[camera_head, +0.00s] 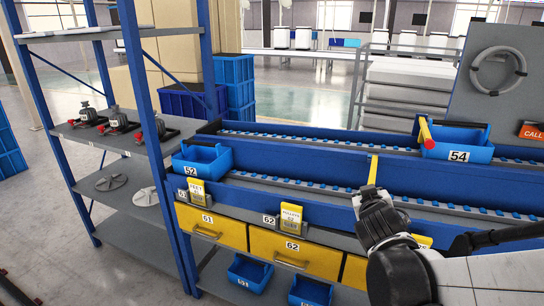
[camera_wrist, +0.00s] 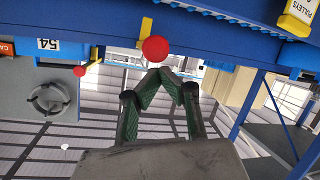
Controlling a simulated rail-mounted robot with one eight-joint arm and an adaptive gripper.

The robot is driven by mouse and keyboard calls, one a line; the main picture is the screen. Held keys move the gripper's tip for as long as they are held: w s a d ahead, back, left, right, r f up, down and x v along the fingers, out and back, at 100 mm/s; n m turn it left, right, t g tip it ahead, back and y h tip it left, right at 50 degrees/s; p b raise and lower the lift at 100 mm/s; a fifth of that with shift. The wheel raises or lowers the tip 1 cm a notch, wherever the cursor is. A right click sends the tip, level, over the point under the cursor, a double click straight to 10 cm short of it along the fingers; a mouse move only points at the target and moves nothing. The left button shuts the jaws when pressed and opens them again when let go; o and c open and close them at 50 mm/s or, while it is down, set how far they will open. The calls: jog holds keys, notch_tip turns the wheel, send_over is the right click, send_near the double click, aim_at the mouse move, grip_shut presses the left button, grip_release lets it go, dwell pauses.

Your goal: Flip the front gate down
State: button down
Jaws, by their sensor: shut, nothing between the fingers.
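The front gate is a yellow bar (camera_head: 373,170) across the front roller lane; its near end is hidden behind my gripper in the head view. In the wrist view a red ball knob (camera_wrist: 155,48) and part of its yellow bar (camera_wrist: 146,27) show just beyond my fingertips. My gripper (camera_wrist: 166,72) is shut and empty, its tips close to the knob; I cannot tell whether they touch. In the head view my gripper (camera_head: 371,192) is at the front edge of the lane. The back gate (camera_head: 425,131) stands raised, yellow with a red end.
Blue bin 54 (camera_head: 458,144) sits on the back lane at right, and blue bin 52 (camera_head: 202,160) at the left end of the front lane. Yellow drawers (camera_head: 292,247) and blue bins (camera_head: 250,272) lie below. A shelf rack (camera_head: 130,145) stands left.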

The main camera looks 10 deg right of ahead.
jog(key=shift+s+a+f+b, duration=0.1)
jog(key=shift+s+f+b, duration=0.1)
jog(key=shift+f+b, duration=0.5)
jog(key=shift+s+a+f+b, duration=0.1)
jog(key=shift+s+f+b, duration=0.15)
jog(key=shift+f, duration=0.7)
notch_tip(320, 180, up, 5)
jog(key=a+p, duration=0.2)
jog(key=p, duration=0.2)
jog(key=s+a+f, duration=0.3)
jog(key=s+f, duration=0.1)
jog(key=s, duration=0.2)
jog(key=shift+s+a+f, duration=0.35)
jog(key=shift+a+f, duration=0.05)
